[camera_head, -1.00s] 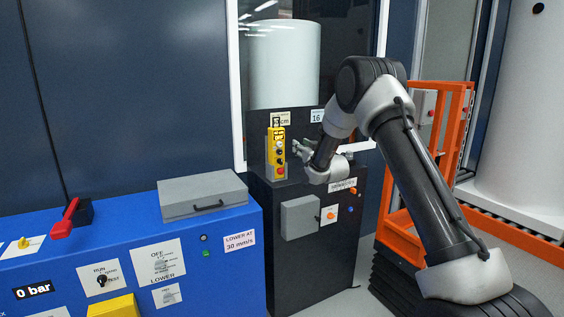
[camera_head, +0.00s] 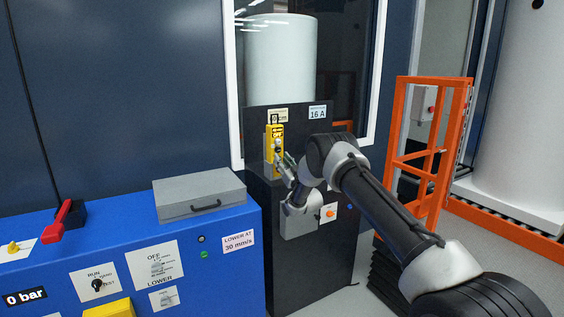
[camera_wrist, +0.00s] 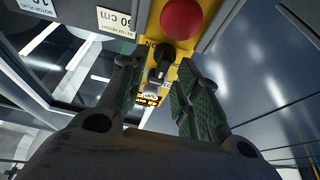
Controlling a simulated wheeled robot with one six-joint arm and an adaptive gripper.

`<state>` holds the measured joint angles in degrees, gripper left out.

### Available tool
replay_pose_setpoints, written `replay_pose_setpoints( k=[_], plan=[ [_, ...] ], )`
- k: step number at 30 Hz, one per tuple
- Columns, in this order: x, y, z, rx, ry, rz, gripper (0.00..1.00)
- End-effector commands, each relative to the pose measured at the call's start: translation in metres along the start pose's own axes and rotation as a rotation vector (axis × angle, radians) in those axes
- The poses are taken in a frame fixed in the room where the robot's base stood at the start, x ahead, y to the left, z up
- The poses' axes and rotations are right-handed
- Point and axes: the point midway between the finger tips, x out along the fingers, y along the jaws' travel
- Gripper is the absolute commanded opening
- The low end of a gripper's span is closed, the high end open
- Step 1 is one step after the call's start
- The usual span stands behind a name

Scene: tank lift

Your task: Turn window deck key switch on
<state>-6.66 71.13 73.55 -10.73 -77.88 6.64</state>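The yellow control box (camera_head: 269,156) stands on the dark cabinet below the window. In the wrist view the yellow box (camera_wrist: 184,54) has a round red button (camera_wrist: 182,18) and, beyond it, a dark key switch (camera_wrist: 162,58) with a pale key part (camera_wrist: 154,89). My gripper (camera_wrist: 158,72) is open, its two green-padded fingers on either side of the switch with gaps visible. In the head view my gripper (camera_head: 285,168) is at the box's right side and hides part of it. Contact with the switch cannot be seen.
The dark cabinet (camera_head: 284,270) carries a grey box and an orange button (camera_head: 330,213) below my arm. A blue console (camera_head: 230,270) with a grey case (camera_head: 198,194) stands left. An orange gate frame (camera_head: 400,120) stands right. The window (camera_head: 345,60) is behind.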

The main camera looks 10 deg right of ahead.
Motion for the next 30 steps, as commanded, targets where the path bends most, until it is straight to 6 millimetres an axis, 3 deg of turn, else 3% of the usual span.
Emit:
replay_pose_setpoints(
  k=[9, 15, 30],
  plan=[
    [0.0049, 0.0, 0.0003, 0.001, -0.002, 0.0, 0.32],
    [0.0048, 0.0, 0.0002, 0.001, -0.001, 0.0, 0.0],
    [0.0051, -0.0004, -0.0001, 0.11, -0.002, 0.045, 0.0]
  ],
)
